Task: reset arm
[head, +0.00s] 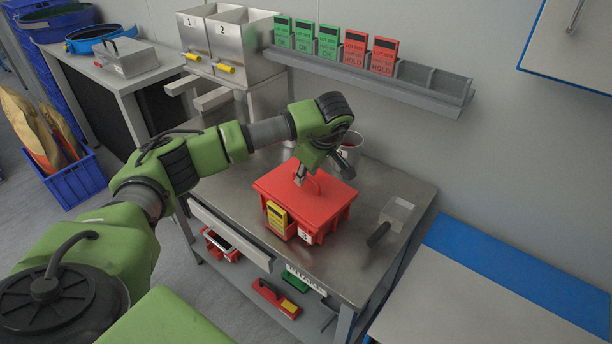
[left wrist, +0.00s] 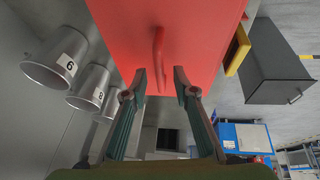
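A red box with a red lid (head: 325,194) and a label "3" stands on the steel table. A yellow card (head: 277,217) is on its front. The lid has a red loop handle (left wrist: 158,60). My left arm reaches in from the left, and my left gripper (head: 300,175) is just above the lid by the handle. In the left wrist view my left gripper (left wrist: 160,84) has its two fingers apart, with the near end of the handle between the tips; contact cannot be told. My right gripper is not in view.
A metal scoop (head: 396,214) lies right of the box, and metal cups (head: 350,146) stand behind it. A wall rack (head: 430,82) holds green and red cards. Steel bins (head: 228,40) stand at the back left.

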